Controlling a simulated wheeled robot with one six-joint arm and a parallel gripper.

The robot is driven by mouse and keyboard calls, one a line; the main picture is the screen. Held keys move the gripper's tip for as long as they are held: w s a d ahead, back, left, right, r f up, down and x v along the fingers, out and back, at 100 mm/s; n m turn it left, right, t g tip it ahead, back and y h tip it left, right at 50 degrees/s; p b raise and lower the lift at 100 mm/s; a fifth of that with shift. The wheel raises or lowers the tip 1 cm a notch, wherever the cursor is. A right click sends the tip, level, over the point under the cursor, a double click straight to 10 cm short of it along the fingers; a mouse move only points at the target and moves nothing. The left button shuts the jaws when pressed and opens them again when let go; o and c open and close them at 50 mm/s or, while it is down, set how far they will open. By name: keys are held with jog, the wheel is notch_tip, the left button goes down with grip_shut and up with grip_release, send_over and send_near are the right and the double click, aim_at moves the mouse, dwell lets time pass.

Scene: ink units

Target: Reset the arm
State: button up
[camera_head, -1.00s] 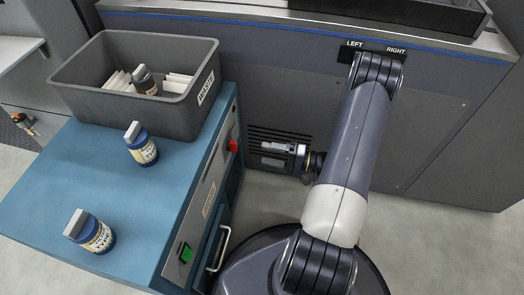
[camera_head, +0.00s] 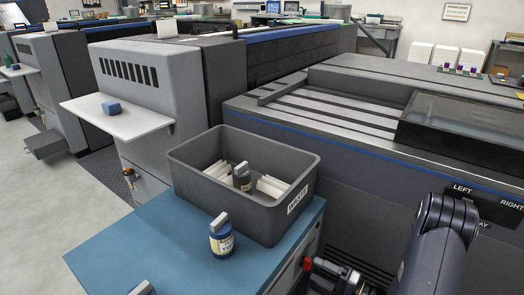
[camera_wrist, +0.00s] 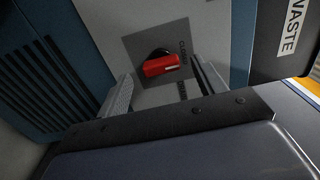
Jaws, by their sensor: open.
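My arm (camera_head: 437,250) comes up at the lower right of the head view, bent at a dark ribbed joint. My gripper (camera_wrist: 160,80) is open and empty in the wrist view, one finger on each side of the picture's middle. It faces a red knob (camera_wrist: 162,65) on a grey plate on the cabinet's side. The knob shows between the fingers and apart from them; its exact distance is hard to tell. In the head view the red knob (camera_head: 307,264) shows at the bottom, just left of the gripper, which is partly cut off.
A grey WASTE bin (camera_head: 292,170) with white pieces and a bottle stands on the blue cabinet top (camera_head: 165,245). A blue-labelled bottle (camera_head: 221,240) stands before it; another is cut off below. A large press (camera_head: 350,160) stands behind my arm. Pale floor lies left.

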aim_at(310, 266)
jog(key=shift+x, duration=1.6)
jog(key=p+v, duration=0.2)
jog(key=v, duration=0.9)
jog(key=b+x, duration=0.2)
jog(key=x, duration=0.9)
jog(key=shift+a+r, duration=0.1)
jog(key=shift+a, duration=0.05)
jog(key=shift+s+d+r+m+p, duration=0.1)
jog(key=shift+s+d+m+p, duration=0.25)
jog(key=shift+m+p, duration=2.05)
jog(key=shift+s+d+f+m+p, duration=0.15)
jog(key=shift+d+m+p, duration=0.45)
jog(key=shift+m+p, duration=1.7)
jog(key=shift+s+d+r+m+p, duration=0.15)
jog(key=shift+s+d+m+p, duration=0.25)
jog(key=shift+m+p, duration=2)
